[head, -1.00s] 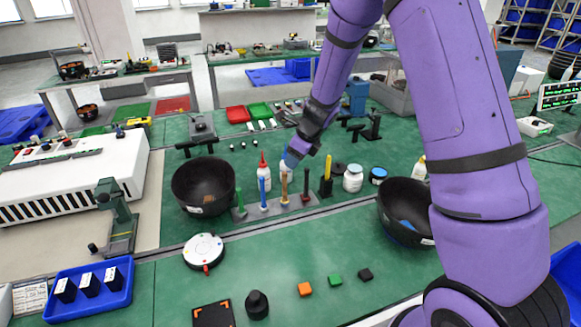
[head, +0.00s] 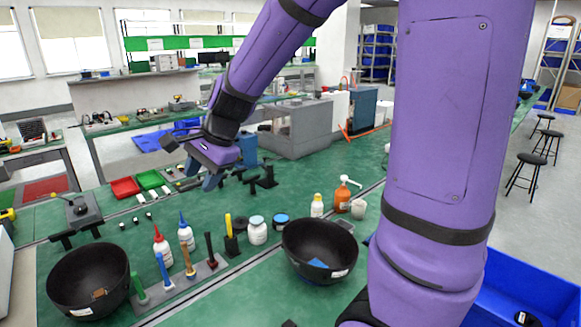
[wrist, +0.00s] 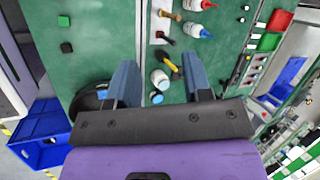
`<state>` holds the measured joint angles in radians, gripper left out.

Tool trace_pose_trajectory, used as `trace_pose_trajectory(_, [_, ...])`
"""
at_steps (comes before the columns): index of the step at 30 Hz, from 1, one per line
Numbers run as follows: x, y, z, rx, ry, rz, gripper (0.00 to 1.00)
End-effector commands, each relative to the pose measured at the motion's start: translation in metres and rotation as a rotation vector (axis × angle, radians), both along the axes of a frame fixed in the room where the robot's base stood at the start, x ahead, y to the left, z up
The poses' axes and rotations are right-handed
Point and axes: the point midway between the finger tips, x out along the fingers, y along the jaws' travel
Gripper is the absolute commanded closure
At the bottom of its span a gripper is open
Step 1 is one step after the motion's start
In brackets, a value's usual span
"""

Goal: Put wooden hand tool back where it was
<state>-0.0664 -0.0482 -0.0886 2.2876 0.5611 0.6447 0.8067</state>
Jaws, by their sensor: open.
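The wooden hand tool (head: 187,257), with a light brown handle, stands upright in the tool rack (head: 176,290), between a blue tool (head: 163,270) and a dark tool (head: 210,250). A green tool (head: 138,286) stands at the rack's left end. My gripper (head: 203,179) is open and empty, raised above the bench, behind and above the rack in the picture. The wooden tool shows at the top of the wrist view (wrist: 168,15), beyond the fingers.
Two squeeze bottles, red-capped (head: 162,250) and blue-capped (head: 186,234), stand close behind the rack. A yellow-handled tool (head: 230,236) and a white jar (head: 257,231) stand to its right. Black bowls flank the rack on the left (head: 88,300) and right (head: 320,272).

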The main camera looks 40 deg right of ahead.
Motion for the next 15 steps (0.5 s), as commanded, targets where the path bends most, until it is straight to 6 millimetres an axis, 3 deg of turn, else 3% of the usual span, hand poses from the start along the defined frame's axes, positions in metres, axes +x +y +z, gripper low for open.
trace_pose_trajectory(1, [-0.015, -0.002, 0.014, -0.035, -0.039, 0.071, 0.55])
trace_pose_trajectory(6, [-0.068, -0.008, 0.045, -0.180, -0.142, 0.335, 0.55])
trace_pose_trajectory(15, [-0.160, -0.026, 0.075, -0.486, -0.276, 0.766, 0.55])
